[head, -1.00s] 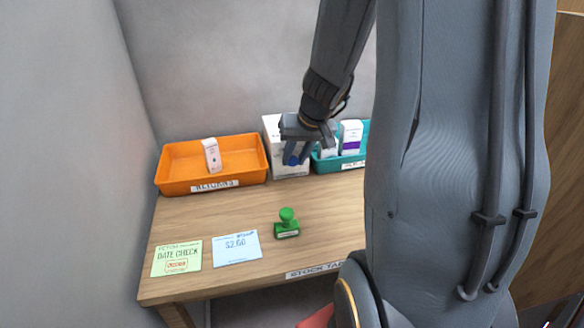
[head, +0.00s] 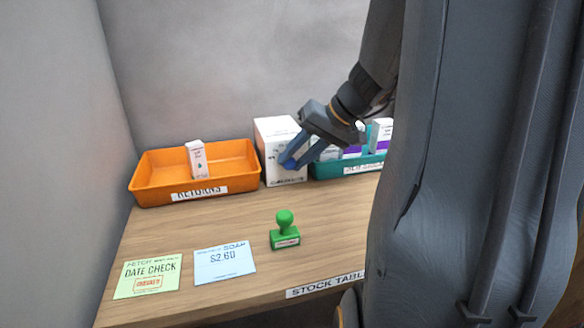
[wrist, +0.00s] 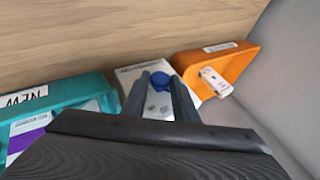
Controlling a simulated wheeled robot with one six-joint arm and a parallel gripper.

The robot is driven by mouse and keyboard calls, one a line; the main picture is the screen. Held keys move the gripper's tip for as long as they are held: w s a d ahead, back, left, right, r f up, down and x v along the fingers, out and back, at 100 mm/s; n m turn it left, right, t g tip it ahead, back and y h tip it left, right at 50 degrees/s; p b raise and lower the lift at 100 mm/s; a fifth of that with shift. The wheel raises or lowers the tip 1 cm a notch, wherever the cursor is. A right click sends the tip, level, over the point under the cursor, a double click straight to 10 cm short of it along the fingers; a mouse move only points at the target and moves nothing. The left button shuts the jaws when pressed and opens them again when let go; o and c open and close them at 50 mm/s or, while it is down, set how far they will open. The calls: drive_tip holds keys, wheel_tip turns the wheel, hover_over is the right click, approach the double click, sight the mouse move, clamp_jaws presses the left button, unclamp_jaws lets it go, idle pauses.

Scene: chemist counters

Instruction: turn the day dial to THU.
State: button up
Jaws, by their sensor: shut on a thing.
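The white box (head: 272,134) stands at the back of the table between the orange and teal trays. It also shows in the wrist view (wrist: 128,74). Its round blue dial (wrist: 160,80) sits between my two fingertips in the wrist view. My gripper (head: 288,161) reaches in from the upper right, tilted, with its fingers at the box's front. It also shows in the wrist view (wrist: 159,84), shut on the dial. In the head view the fingers hide most of the dial. The day letters and the dial's setting are too small or hidden to read.
The orange RETURNS tray (head: 232,183) holds one small carton. The teal tray (head: 322,171) holds several cartons close beside my gripper. A green stamp (head: 285,233), a blue price card (head: 224,262) and a green DATE CHECK card (head: 148,276) lie in front.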

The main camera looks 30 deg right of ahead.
drive_tip(key=shift+d+f+m+t+y+b, duration=0.15)
drive_tip(key=shift+f+t+y+b, duration=0.05)
drive_tip(key=shift+y+b, duration=0.45)
drive_tip(key=shift+d+f+m+t+y+b, duration=0.15)
drive_tip(key=shift+t+y+b, duration=0.05)
drive_tip(key=shift+y+b, duration=0.4)
drive_tip(key=shift+s+d+f+m+t+y+b, duration=0.1)
drive_tip(key=shift+f+m+t+y+b, duration=0.15)
drive_tip(key=shift+t+y+b, duration=0.45)
drive_tip(key=y, duration=0.1)
drive_tip(key=m+t+y+b, duration=0.1)
drive_tip(key=y, duration=0.1)
drive_tip(key=m+t+y+b, duration=0.1)
drive_tip(key=y, duration=0.1)
drive_tip(key=shift+d+f, duration=0.1)
drive_tip(key=shift+f, duration=0.2)
drive_tip(key=shift+t+y, duration=0.25)
drive_tip(key=shift+t, duration=0.15)
drive_tip(key=o, duration=1)
